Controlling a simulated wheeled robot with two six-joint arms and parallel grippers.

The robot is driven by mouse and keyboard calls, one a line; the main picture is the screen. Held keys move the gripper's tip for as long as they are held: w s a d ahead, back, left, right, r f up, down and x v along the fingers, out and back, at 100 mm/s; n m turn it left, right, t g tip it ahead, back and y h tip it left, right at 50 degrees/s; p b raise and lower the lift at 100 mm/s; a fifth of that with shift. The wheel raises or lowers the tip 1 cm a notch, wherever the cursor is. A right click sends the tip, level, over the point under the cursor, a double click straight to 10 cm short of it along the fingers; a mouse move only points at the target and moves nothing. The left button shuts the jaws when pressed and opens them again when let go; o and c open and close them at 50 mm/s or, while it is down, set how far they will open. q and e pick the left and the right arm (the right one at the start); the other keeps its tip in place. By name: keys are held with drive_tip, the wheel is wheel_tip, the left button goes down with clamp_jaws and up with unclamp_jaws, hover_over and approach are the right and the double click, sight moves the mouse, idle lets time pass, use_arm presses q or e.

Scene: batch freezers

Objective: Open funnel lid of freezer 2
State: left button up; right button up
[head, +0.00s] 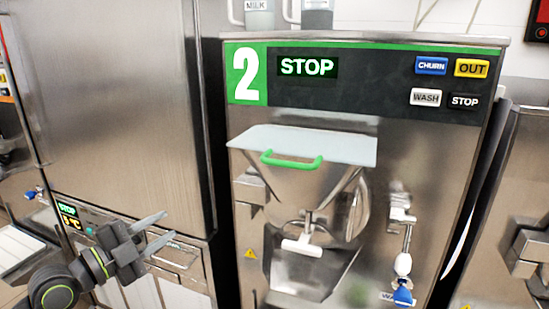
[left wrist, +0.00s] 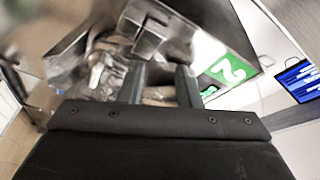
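Freezer 2 (head: 400,142) stands in the middle of the head view, with a green "2" label and a panel reading STOP. Its funnel lid (head: 330,146) is a pale flat plate with a green handle (head: 291,160) at its front edge. The lid lies flat over the steel funnel (head: 300,185), shut. My left gripper (head: 168,228) is open and empty, left of and below the lid, apart from it. In the left wrist view the fingers (left wrist: 160,85) are apart, with freezer 2 (left wrist: 232,68) beyond them. My right gripper is in neither view.
A white-handled outlet lever (head: 302,246) sits below the funnel. A tap with a blue and white handle (head: 403,265) is to its right. A tall steel cabinet (head: 115,110) stands on the left, close behind my left arm.

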use_arm(q)
drive_tip(key=s+d+r+m+g+h+p, duration=0.1)
drive_tip(key=s+d+r+m+g+h, duration=0.1)
drive_tip(key=s+d+r+m, duration=0.3)
drive_tip(key=s+d+r+m+g+h+p, duration=0.1)
drive_tip(key=s+r+m+h, duration=0.15)
drive_tip(key=r, duration=0.45)
drive_tip(key=m+g+h+p, duration=0.2)
drive_tip(key=m+g+p, duration=0.1)
drive_tip(key=m, duration=0.1)
approach(281, 165)
drive_tip(key=shift+p+x, duration=2.25)
drive_tip(key=shift+x, duration=2.45)
drive_tip(key=shift+w+d, duration=0.3)
drive_tip(key=shift+d, duration=0.3)
drive_tip(key=shift+c, duration=0.3)
clamp_jaws()
